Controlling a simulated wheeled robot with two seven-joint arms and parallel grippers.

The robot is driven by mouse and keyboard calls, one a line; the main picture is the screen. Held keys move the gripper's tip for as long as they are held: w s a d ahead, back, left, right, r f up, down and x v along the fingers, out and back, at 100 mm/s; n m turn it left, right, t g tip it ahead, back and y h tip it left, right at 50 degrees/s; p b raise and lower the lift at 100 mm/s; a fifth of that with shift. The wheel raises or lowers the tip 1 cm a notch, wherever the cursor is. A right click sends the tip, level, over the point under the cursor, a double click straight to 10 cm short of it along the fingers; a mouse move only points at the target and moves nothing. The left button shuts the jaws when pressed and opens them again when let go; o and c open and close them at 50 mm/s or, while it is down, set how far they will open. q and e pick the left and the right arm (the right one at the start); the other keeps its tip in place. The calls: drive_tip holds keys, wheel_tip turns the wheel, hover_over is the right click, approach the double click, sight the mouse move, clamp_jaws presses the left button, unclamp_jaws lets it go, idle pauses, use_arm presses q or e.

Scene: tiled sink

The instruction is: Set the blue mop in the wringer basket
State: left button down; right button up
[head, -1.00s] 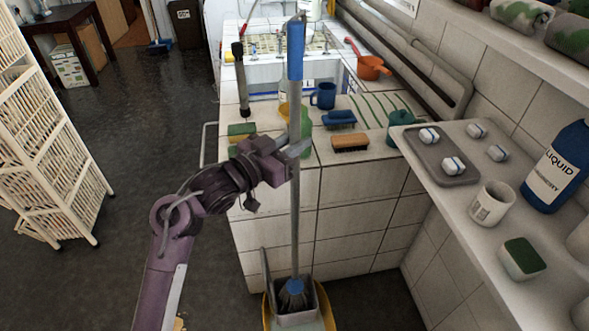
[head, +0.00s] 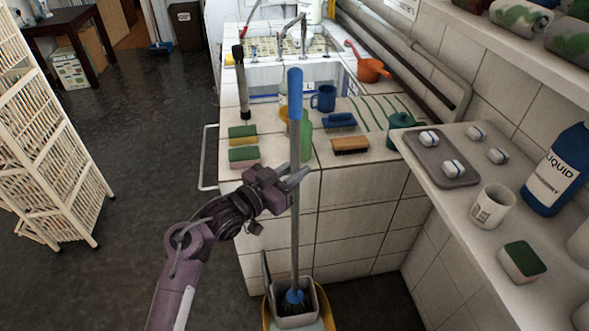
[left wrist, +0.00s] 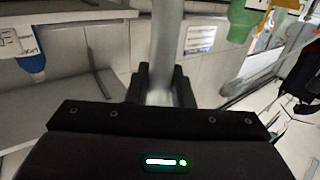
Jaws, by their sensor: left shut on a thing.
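The blue mop (head: 295,120) stands upright in the head view, with a blue grip at the top, a grey pole and a blue head at the bottom. My left gripper (head: 297,178) is shut on its pole below the blue grip. In the left wrist view the pole (left wrist: 165,50) runs up between the two dark fingers (left wrist: 162,85). The mop head (head: 294,298) is inside the grey wringer basket (head: 316,310) on the yellow bucket (head: 267,313). Whether it touches the basket's bottom is hidden. My right gripper is not in view.
The tiled counter (head: 350,220) stands just behind the mop, with sponges (head: 243,157), a blue mug (head: 323,98) and brushes (head: 350,146) on top. A shelf (head: 450,205) with a tray and a white cup (head: 492,206) juts in at the right.

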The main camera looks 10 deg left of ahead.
use_arm(q)
drive_tip(key=c, duration=1.3)
unclamp_jaws()
drive_tip(key=shift+r, duration=0.2)
drive_tip(key=b+v, duration=0.1)
drive_tip(key=v, duration=1.1)
drive_tip(key=shift+f, duration=0.1)
